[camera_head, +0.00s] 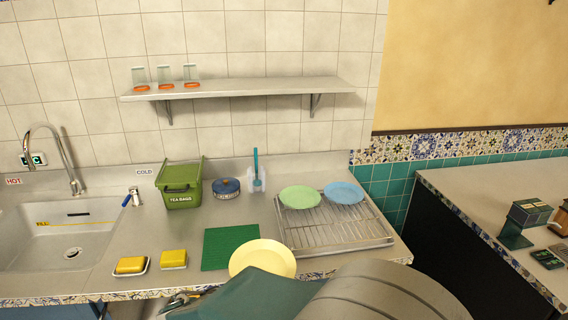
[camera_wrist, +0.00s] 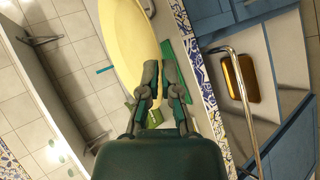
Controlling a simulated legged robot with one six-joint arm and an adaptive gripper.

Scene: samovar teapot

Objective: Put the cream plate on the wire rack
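The cream plate (camera_head: 262,257) is in front of the green mat at the counter's front edge in the head view. It shows large and tilted in the wrist view (camera_wrist: 128,38). My gripper (camera_wrist: 162,80) has its fingers on either side of the plate's near rim and looks shut on it. In the head view my arm hides the fingers and the plate's lower edge. The wire rack (camera_head: 322,236) sits on the counter to the right of the plate. A green plate (camera_head: 300,197) and a blue plate (camera_head: 343,192) are at its back.
The green mat (camera_head: 222,252) lies left of the plate, with yellow sponges (camera_head: 173,259) farther left. A green tea bag bin (camera_head: 180,186), blue tin (camera_head: 226,188) and brush holder (camera_head: 257,180) stand behind. A shelf (camera_head: 240,87) hangs above. The rack's front is bare.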

